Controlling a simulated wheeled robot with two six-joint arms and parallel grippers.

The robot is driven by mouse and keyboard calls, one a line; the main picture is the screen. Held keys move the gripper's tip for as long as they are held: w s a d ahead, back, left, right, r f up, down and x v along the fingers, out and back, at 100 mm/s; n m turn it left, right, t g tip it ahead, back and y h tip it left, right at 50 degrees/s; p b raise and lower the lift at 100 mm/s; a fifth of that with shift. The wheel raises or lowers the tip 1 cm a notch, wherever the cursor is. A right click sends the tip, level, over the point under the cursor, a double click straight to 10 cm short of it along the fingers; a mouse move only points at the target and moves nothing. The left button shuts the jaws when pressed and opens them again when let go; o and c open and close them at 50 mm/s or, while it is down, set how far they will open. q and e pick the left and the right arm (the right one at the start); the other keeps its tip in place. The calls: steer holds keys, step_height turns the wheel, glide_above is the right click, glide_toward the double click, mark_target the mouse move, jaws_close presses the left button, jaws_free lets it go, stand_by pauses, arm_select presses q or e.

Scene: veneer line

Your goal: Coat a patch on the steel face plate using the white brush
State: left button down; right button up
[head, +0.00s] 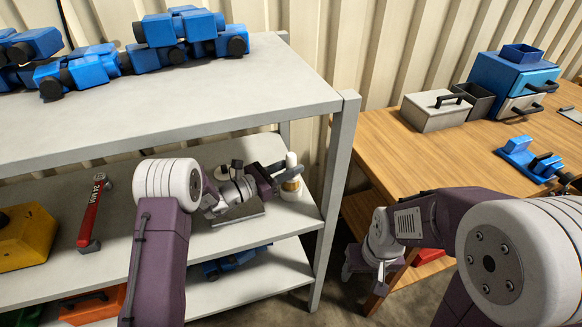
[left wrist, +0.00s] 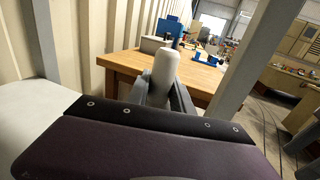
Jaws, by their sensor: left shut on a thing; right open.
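My left gripper (head: 283,174) reaches over the middle shelf of the grey rack. It is shut on a white, round-topped, bottle-like thing (head: 291,161) with a yellowish band low on it. The left wrist view shows this white bottle (left wrist: 165,69) upright between the two grey fingers (left wrist: 165,95). I cannot tell whether its base touches the shelf. My right gripper (head: 365,272) is open and empty, low beside the wooden table. I cannot make out a white brush or, with certainty, the steel face plate.
The grey rack (head: 160,110) carries blue parts (head: 185,28) on top. A red tool (head: 93,210) and a yellow case (head: 28,238) share the middle shelf. The wooden table (head: 400,150) holds a grey box (head: 435,112), blue boxes (head: 512,72) and a blue tool (head: 530,160). A rack post (head: 335,190) stands right of the left gripper.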

arm_select(q)
steer(key=shift+f+b, duration=0.3)
steer(key=shift+f, duration=0.05)
stand_by(1.2)
steer(key=shift+r, duration=0.1)
